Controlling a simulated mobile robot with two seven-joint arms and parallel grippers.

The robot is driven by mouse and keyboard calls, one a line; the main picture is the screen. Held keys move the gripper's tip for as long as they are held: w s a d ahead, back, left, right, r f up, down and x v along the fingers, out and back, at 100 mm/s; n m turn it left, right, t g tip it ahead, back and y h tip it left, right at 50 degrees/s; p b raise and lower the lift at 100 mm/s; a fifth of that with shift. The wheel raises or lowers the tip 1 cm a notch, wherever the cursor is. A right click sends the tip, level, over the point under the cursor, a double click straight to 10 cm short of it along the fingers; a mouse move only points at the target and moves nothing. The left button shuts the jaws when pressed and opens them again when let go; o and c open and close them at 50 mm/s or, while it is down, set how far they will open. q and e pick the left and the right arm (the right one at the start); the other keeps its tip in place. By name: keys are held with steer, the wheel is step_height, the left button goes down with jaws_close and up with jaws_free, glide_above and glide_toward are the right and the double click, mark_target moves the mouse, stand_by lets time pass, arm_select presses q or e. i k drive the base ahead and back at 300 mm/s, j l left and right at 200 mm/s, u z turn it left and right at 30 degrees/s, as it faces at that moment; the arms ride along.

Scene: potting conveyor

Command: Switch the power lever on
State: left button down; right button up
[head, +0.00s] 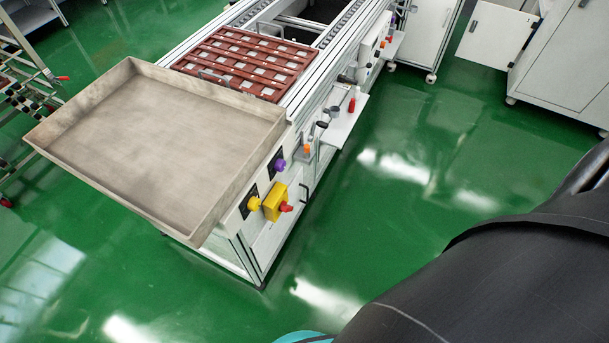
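The conveyor machine's side panel faces right and carries several controls. A yellow switch box (271,204) with a red lever (286,207) is mounted low at the near end of the panel. This looks like the power lever; its on or off position cannot be told at this size. A yellow knob (254,203) is just left of it, and a purple knob (280,165) is above it. Neither of my grippers is in view. A large dark part of my own body fills the lower right, apart from the panel.
A wide beige tray (150,130) sits on the near end of the conveyor. A red-brown slatted pallet (240,60) lies behind it. A small white shelf (345,118) sticks out from the machine's side. The green floor (400,170) right of the panel is clear.

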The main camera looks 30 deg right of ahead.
mark_target(284, 207)
steer(key=i+l, duration=0.1)
steer(key=l, duration=0.25)
steer(key=i+l, duration=0.15)
steer(key=l, duration=0.15)
steer(key=i+l, duration=0.1)
steer(key=l, duration=0.25)
steer(key=i+l, duration=0.1)
steer(key=l, duration=0.25)
steer(key=i+l, duration=0.15)
steer(key=l, duration=0.2)
